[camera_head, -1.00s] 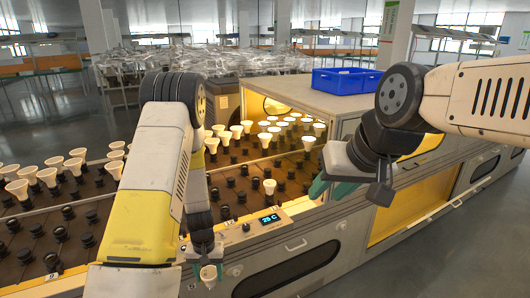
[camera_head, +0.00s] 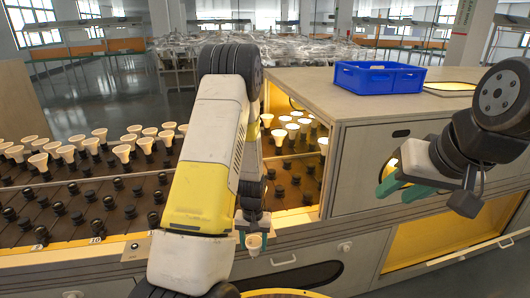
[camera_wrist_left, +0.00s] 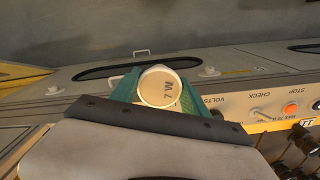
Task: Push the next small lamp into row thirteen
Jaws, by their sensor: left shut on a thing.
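My left gripper (camera_head: 255,238) is shut on a small lamp (camera_head: 254,243), held low in front of the bench's front edge. In the left wrist view the same lamp (camera_wrist_left: 159,86) shows its round pale face marked 7 W between the green fingers. My right gripper (camera_head: 391,178) is open and empty, in front of the bench cabinet. Rows of dark sockets (camera_head: 108,200) cover the brown bench top, and several cone-shaped lamps (camera_head: 66,153) stand in the farther rows. A small plate reading 10 (camera_head: 96,240) sits at the front edge. I cannot make out row thirteen's label; my left arm hides part of the rows.
A wooden cabinet (camera_head: 360,105) stands at the right of the sockets, with lit lamps (camera_head: 297,124) at its opening. A blue crate (camera_head: 379,78) sits on top. In the left wrist view a panel has a toggle switch (camera_wrist_left: 262,113) and an orange stop button (camera_wrist_left: 291,108).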

